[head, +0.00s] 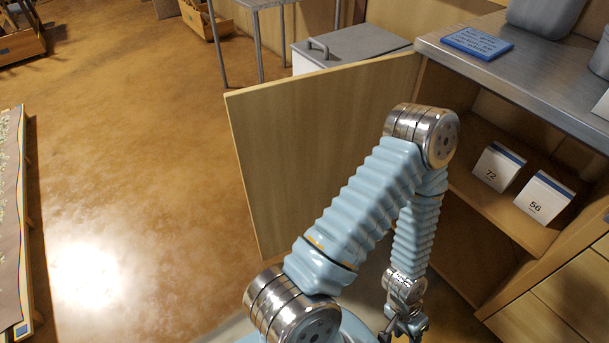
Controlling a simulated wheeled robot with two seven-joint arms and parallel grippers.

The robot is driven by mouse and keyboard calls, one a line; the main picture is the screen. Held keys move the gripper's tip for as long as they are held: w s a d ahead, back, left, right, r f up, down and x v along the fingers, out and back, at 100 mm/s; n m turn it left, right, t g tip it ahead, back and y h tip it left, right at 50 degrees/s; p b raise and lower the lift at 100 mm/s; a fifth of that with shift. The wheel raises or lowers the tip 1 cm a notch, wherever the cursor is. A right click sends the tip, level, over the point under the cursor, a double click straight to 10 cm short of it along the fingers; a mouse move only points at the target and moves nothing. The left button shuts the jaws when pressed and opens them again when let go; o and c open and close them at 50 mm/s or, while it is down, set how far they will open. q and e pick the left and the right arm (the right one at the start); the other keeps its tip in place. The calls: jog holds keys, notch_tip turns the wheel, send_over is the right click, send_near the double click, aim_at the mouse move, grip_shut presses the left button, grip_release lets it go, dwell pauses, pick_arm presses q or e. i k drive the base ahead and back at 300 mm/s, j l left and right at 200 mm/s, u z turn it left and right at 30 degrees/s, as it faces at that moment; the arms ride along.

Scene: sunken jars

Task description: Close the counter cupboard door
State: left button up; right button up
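The cupboard door (315,150) is a light wooden panel. It stands wide open, swung out to the left from the counter cupboard (465,225), and its right side is partly hidden behind my arm. The opening shows a wooden shelf and a dark space below it. My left arm rises from the bottom, bends at the elbow in front of the door, and drops down. My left gripper (404,331) hangs at the bottom edge, in front of the lower opening and apart from the door panel. Its fingertips are cut off, so its opening is unclear. My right gripper is out of view.
Two white boxes marked 72 (497,167) and 56 (543,199) stand on the shelf. A blue sign (477,42) and a grey container (546,14) are on the metal countertop (520,80). A grey lidded bin (350,44) stands behind the door. Floor (140,180) left of the door is clear.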

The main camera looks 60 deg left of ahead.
aim_at(299, 140)
jog(key=u, duration=0.4)
jog(key=k+j+u, duration=0.1)
jog(key=u, duration=0.25)
jog(key=k+u, duration=0.1)
jog(key=u, duration=0.3)
jog(key=j+u, duration=0.15)
jog(key=u, duration=0.2)
jog(key=k+j, duration=0.1)
jog(key=j, duration=0.6)
jog(key=i+j+z, duration=0.1)
jog(key=j+z, duration=0.75)
jog(key=k+j+z, duration=0.1)
jog(key=j+z, duration=0.35)
jog(key=i+j+z, duration=0.1)
jog(key=j+z, duration=0.4)
jog(key=j, duration=0.75)
jog(key=k+j+z, duration=0.15)
jog(key=j+z, duration=0.35)
jog(key=j, duration=0.75)
jog(key=k+u, duration=0.15)
jog(key=u, duration=0.2)
